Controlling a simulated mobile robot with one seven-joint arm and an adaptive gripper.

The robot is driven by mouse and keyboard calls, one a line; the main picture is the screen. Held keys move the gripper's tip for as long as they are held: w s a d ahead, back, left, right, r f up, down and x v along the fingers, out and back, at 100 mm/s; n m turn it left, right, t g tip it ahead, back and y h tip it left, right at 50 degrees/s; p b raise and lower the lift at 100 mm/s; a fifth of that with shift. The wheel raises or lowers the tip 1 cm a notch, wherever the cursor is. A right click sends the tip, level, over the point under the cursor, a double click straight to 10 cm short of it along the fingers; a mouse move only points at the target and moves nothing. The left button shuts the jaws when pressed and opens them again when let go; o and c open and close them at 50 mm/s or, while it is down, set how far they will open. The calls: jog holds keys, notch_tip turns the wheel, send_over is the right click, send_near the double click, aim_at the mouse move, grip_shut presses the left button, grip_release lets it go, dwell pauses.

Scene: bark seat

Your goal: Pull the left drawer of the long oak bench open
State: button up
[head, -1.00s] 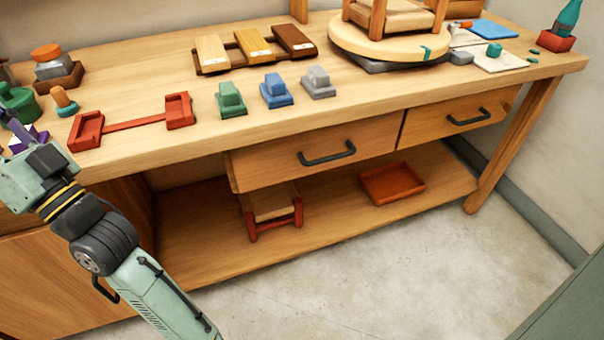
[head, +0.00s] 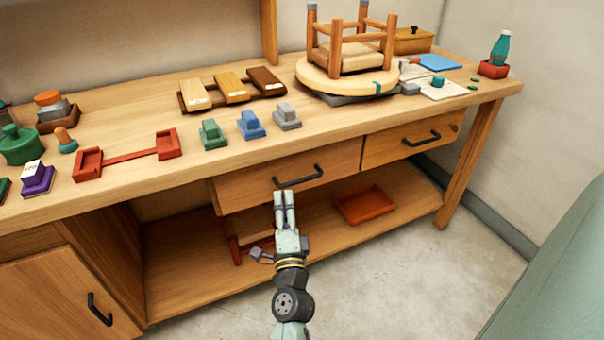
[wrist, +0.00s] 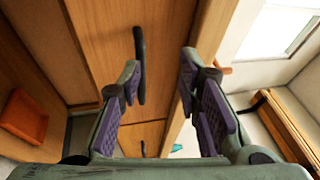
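The long oak bench (head: 130,150) has a left drawer (head: 240,190) with a dark bar handle (head: 298,177). Its front looks level with the right drawer (head: 380,148), so it appears shut. My gripper (head: 284,194) is in front of the left drawer, its fingertips just below the handle in the head view. In the wrist view my gripper (wrist: 160,72) is open and empty, with the handle (wrist: 140,65) beside the left finger, towards the gap. I cannot tell whether they touch. The drawer front (wrist: 105,40) fills the upper left there.
A lower shelf holds a red tray (head: 364,204) and a small red-framed piece (head: 240,245), partly behind my arm. A cabinet door (head: 60,300) stands at lower left. The benchtop carries blocks and a stool on a round turntable (head: 320,78). The floor in front is clear.

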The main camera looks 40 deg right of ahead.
aim_at(301, 182)
jog(key=s+d+f+m+g, duration=0.1)
jog(key=s+d+f+m, duration=0.1)
jog(key=s+d+f, duration=0.15)
jog(key=shift+h, duration=0.4)
jog(key=shift+r+p+x, duration=0.2)
jog(key=shift+p+x, duration=0.7)
jog(key=shift+x, duration=1.9)
jog(key=shift+r+p+x, duration=0.15)
jog(key=shift+p+x, duration=0.75)
jog(key=shift+x, duration=1.95)
jog(key=shift+a, duration=0.1)
grip_shut()
